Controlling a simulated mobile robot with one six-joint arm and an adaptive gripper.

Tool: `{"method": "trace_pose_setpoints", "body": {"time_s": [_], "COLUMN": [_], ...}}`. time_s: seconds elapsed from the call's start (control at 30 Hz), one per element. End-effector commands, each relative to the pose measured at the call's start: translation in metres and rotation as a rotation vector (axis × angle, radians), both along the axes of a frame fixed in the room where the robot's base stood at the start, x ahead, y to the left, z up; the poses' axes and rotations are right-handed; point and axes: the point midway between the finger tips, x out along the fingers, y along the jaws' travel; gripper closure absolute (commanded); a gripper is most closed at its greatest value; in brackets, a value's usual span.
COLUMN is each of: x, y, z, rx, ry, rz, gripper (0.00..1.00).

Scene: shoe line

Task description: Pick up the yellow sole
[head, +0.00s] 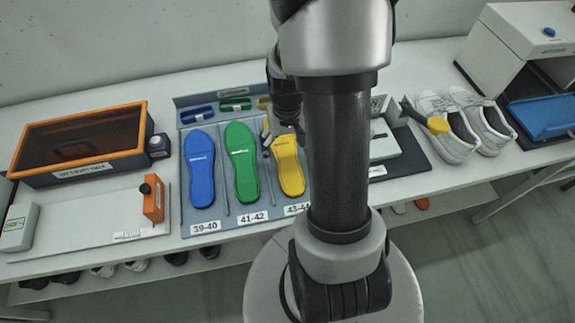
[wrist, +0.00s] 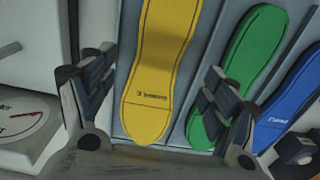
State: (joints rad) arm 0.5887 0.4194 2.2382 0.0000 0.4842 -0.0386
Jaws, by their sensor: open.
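The yellow sole (head: 289,166) lies in the right compartment of the blue-grey sole tray (head: 204,228), above the label 43-44. My arm partly covers that side of the tray in the head view. In the wrist view the yellow sole (wrist: 160,75) runs up the middle, its near end between my fingers. My gripper (wrist: 157,92) is open, one finger on each side of the sole, and nothing is held. The right finger overlaps the green sole (wrist: 245,65) in the picture. How high the fingers are above the tray is unclear.
The green sole (head: 242,160) and blue sole (head: 201,168) lie left of the yellow one, with thin dividers between. An orange-framed box (head: 80,142) stands left.

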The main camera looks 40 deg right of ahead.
Motion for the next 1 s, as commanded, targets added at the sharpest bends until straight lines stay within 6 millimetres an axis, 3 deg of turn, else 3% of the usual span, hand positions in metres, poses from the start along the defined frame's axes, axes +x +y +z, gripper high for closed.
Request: {"method": "trace_pose_setpoints", "body": {"time_s": [0.17, 0.43, 0.7, 1.0], "x": [-0.002, -0.005, -0.004, -0.004], "y": [0.0, 0.001, 0.001, 0.001], "z": [-0.012, -0.051, -0.052, -0.052], "rx": [0.001, 0.001, -0.001, -0.001], "ry": [0.001, 0.002, -0.001, -0.001], "rz": [0.0, 0.0, 0.0, 0.0], "gripper": [0.2, 0.2, 0.21, 0.41]}}
